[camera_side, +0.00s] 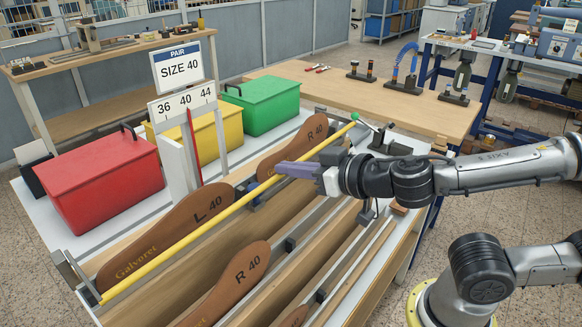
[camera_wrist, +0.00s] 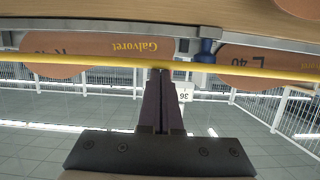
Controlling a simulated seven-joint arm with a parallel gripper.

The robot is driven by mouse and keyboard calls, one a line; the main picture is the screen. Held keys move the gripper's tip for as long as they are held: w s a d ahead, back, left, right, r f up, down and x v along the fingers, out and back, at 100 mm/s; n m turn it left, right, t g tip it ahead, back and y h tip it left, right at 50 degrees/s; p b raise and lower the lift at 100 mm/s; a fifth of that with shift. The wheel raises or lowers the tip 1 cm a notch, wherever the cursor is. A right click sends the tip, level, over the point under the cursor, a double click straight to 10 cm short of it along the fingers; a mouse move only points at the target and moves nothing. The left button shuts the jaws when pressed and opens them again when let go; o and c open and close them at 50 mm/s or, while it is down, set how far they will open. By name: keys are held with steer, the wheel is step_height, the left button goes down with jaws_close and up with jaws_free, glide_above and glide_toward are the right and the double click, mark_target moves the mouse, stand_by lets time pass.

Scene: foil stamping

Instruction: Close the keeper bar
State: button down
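The keeper bar is a long yellow bar (camera_side: 180,246) running diagonally over the sloped rack in the side view, with a green knob (camera_side: 355,116) at its far end. In the wrist view the yellow bar (camera_wrist: 90,61) crosses the picture just past my fingertips. My gripper (camera_side: 279,169) has its purple fingers together with nothing seen between them. Its tips (camera_wrist: 161,71) are at the bar near mid-length; whether they touch it I cannot tell. Brown insoles marked L 40 (camera_side: 200,218) and R 40 (camera_side: 300,148) lie behind the bar.
Red (camera_side: 100,180), yellow (camera_side: 208,139) and green (camera_side: 262,105) bins stand behind the rack. A size sign (camera_side: 180,69) rises beside them. Another R 40 insole (camera_side: 235,283) lies in the lower row. The wooden table (camera_side: 420,95) is partly clear.

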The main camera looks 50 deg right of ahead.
step_height(320, 180, down, 3)
steer(key=shift+s+f+g, duration=0.1)
steer(key=shift+f+g, duration=0.05)
steer(key=shift+g, duration=0.25)
step_height(320, 180, up, 7)
steer(key=s+f, duration=0.7)
steer(key=s+d+r+m+g+h, duration=0.1)
steer(key=s+d+m+g+h, duration=0.15)
steer(key=d, duration=0.45)
steer(key=s+d+r+m+g+h, duration=0.1)
steer(key=d+m+g+h, duration=0.1)
steer(key=d+m+h, duration=0.35)
steer(key=s+a+n+g+y, duration=0.3)
steer(key=s+a+n+y, duration=0.2)
steer(key=s+n+y, duration=0.2)
steer(key=shift+a+f+n+g+y, duration=0.2)
steer(key=shift+f+n+g+y, duration=0.15)
steer(key=shift+f+n+y, duration=0.2)
steer(key=shift+r, duration=0.1)
